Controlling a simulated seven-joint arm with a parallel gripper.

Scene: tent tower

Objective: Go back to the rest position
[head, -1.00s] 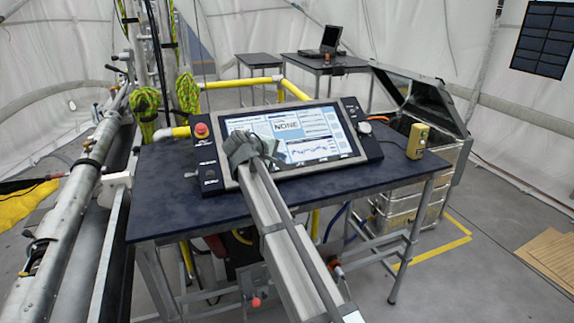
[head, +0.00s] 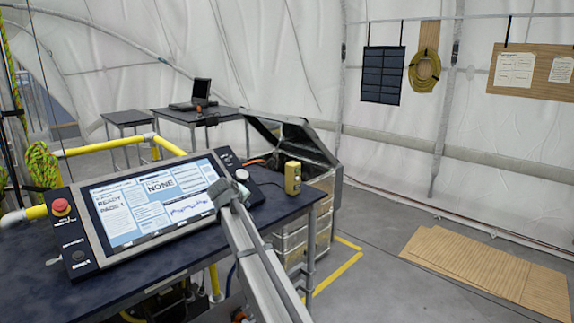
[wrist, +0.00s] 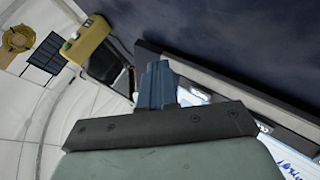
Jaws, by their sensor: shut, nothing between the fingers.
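My gripper (head: 229,192) is in front of the lower right corner of the control panel (head: 77,217), over the dark table (head: 150,293). In the wrist view the gripper's fingers (wrist: 156,84) are together with nothing between them. The panel's lit screen (head: 150,203) reads "READY" and "NONE". Part of the screen also shows at the lower right of the wrist view (wrist: 292,160). Whether the gripper touches the panel I cannot tell.
A yellow box (head: 293,178) stands on the table's right end, near a round knob (head: 242,174). An open metal case (head: 322,190) is beyond it. A red button (head: 60,207) is on the panel's left. Wooden boards (head: 480,268) lie on the open floor at right.

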